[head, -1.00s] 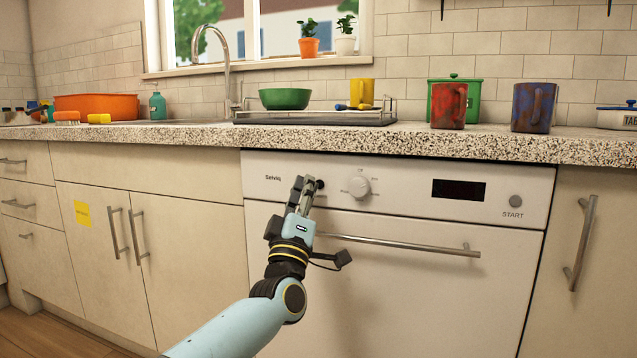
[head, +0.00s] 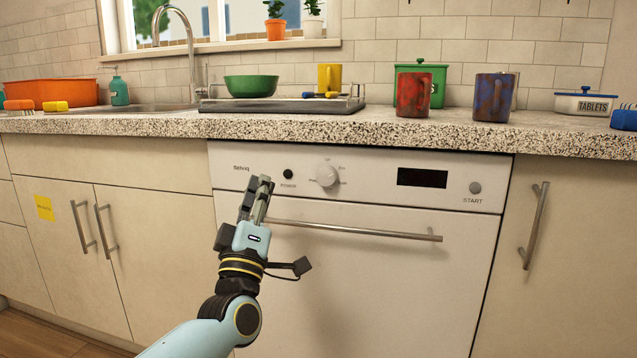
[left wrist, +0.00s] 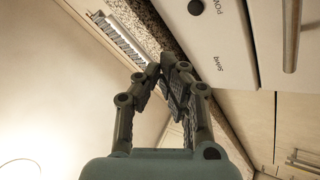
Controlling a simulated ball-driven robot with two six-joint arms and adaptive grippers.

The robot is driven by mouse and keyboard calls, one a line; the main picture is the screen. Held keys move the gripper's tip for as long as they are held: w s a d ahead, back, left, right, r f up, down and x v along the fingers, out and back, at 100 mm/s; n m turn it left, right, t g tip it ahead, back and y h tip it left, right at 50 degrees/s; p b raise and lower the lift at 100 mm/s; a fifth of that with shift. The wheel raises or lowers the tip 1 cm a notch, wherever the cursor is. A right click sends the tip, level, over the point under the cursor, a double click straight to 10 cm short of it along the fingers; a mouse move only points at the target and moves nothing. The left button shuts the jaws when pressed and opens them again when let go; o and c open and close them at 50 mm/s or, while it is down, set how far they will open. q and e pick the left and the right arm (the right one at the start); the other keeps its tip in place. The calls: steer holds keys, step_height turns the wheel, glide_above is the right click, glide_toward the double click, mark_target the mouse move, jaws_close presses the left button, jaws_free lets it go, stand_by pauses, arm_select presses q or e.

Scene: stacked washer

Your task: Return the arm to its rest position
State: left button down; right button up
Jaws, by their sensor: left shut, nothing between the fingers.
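My left arm comes up from the bottom of the head view. My left gripper (head: 261,186) is shut and empty, in front of the upper left part of the white dishwasher (head: 350,262). Its fingertips are just below and left of the black power button (head: 288,174), which shows uncovered. In the left wrist view the fingers of the left gripper (left wrist: 168,66) meet at their tips, and the power button (left wrist: 195,7) is at the top edge. My right gripper is in neither view.
The speckled counter (head: 150,125) runs above the dishwasher and holds mugs, a green bowl (head: 252,86) and an orange basin (head: 50,93). The dishwasher handle (head: 350,230) sticks out right of the gripper. Cabinet handles (head: 535,225) protrude at the sides. The floor shows at lower left.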

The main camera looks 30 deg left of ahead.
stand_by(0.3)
